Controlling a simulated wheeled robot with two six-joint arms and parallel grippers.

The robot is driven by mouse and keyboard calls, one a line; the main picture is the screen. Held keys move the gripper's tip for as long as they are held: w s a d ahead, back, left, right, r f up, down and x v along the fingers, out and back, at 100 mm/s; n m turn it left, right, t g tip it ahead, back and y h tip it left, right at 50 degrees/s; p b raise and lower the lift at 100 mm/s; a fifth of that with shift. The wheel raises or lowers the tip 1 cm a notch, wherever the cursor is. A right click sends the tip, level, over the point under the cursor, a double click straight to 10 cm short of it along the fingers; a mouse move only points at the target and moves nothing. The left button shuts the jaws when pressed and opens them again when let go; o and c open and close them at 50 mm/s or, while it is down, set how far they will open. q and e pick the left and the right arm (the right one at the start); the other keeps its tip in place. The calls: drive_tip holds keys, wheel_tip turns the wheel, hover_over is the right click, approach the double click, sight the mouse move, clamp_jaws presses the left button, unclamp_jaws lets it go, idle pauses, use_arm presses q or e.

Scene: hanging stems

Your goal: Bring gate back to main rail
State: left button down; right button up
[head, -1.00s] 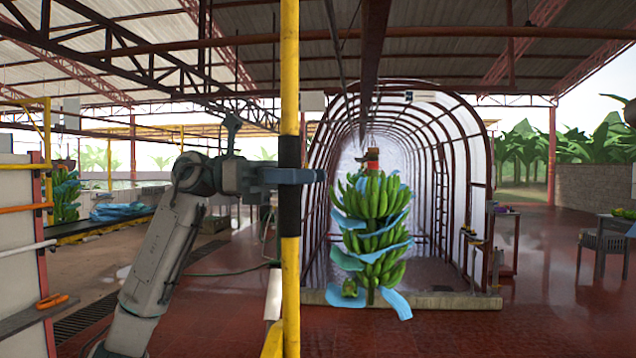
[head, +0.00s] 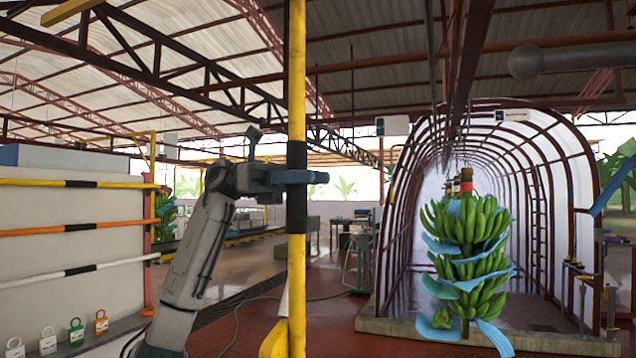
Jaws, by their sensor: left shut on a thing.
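The gate shows as an upright yellow pole (head: 297,80) with a black band, running from the top to the bottom of the head view. My left gripper (head: 304,177) is shut on the pole at its black band, with the fingertips showing just past its right side. The main rail (head: 462,60) is a dark overhead beam that runs back into the arched tunnel. A stem of green bananas (head: 466,235) with blue sheets between its hands hangs below the rail, right of the pole and apart from it. My right gripper is not in view.
The arched tunnel (head: 533,180) with a low concrete sill stands behind the bananas.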

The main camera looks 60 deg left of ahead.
use_arm(q)
drive_tip(key=shift+r, duration=0.1)
drive_tip(key=c, duration=1.4)
unclamp_jaws()
drive_tip(key=o, duration=0.4)
drive_tip(key=shift+s+a, duration=0.1)
drive_tip(key=shift+a, duration=0.1)
drive_tip(key=v, duration=1.1)
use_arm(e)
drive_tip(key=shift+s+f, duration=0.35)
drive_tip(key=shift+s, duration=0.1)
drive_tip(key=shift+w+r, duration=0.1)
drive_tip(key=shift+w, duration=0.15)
